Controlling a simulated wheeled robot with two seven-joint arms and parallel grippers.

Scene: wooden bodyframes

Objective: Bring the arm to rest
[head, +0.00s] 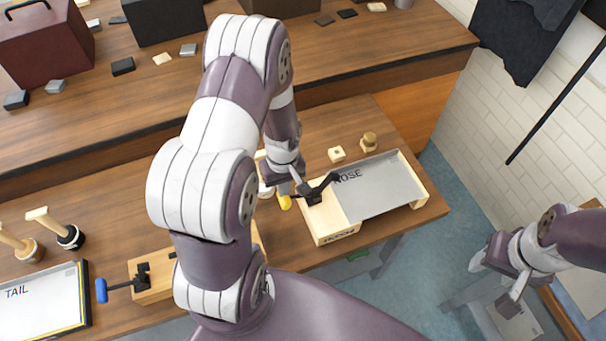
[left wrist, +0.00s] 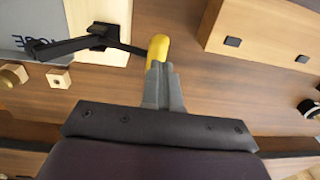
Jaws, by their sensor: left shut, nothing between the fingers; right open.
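My left arm crosses the middle of the head view and bends down to the workbench. My left gripper (head: 284,187) is above the bench beside the wooden NOSE frame. In the left wrist view its fingers (left wrist: 160,68) are shut together with nothing between them. The yellow handle (left wrist: 159,46) of a black toggle clamp (left wrist: 103,38) lies right at the fingertips; I cannot tell whether they touch. That clamp (head: 314,194) sits on the light wooden NOSE frame (head: 328,222). My right gripper (head: 509,291) is open and empty at the right, away from the bench.
A TAIL tray (head: 40,300) and a wooden block (head: 155,293) with a blue-handled clamp (head: 118,288) stand at the left. Stamps (head: 66,234) stand behind the tray. A raised shelf (head: 140,95) with boxes runs along the back. Blue floor (head: 425,270) lies open between bench and right arm.

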